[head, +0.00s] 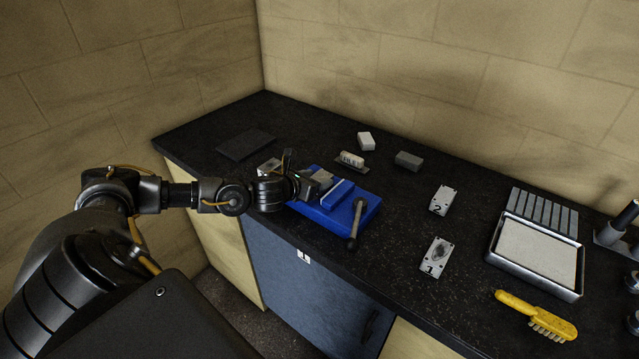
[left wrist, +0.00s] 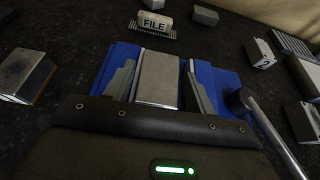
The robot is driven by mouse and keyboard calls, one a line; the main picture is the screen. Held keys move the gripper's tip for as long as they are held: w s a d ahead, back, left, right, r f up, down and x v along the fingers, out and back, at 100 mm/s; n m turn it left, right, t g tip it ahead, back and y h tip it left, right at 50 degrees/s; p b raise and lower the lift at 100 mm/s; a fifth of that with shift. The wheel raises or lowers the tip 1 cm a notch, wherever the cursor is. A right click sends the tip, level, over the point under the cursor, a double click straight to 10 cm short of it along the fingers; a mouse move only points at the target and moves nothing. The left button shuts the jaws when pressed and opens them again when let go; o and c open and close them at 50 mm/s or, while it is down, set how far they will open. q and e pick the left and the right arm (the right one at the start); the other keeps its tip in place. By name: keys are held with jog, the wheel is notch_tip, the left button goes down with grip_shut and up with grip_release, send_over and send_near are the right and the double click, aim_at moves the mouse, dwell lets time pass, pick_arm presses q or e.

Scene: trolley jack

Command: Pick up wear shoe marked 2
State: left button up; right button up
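The wear shoe marked 2 (head: 443,200) is a light grey block lying on the dark bench, right of the blue vise (head: 360,213). It also shows at the right of the left wrist view (left wrist: 258,53). A similar shoe marked 1 (head: 436,258) lies nearer the front edge, with a dark smudge on top. My left gripper (head: 313,186) is over the vise, well left of shoe 2. In the left wrist view its fingers (left wrist: 160,88) are apart, on either side of a grey block (left wrist: 158,78) at the vise; contact is unclear. My right gripper is not in view.
A block labelled FILE (head: 351,159), a white block (head: 366,141) and a grey block (head: 408,161) lie behind the vise. A metal tray (head: 497,255), a slotted plate (head: 541,212) and a yellow brush (head: 537,315) are at right.

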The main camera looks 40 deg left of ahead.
pick_arm(q)
grip_shut()
jog(key=shift+w+a+r, duration=0.1)
jog(key=shift+w+r, duration=0.1)
jog(key=shift+r, duration=0.1)
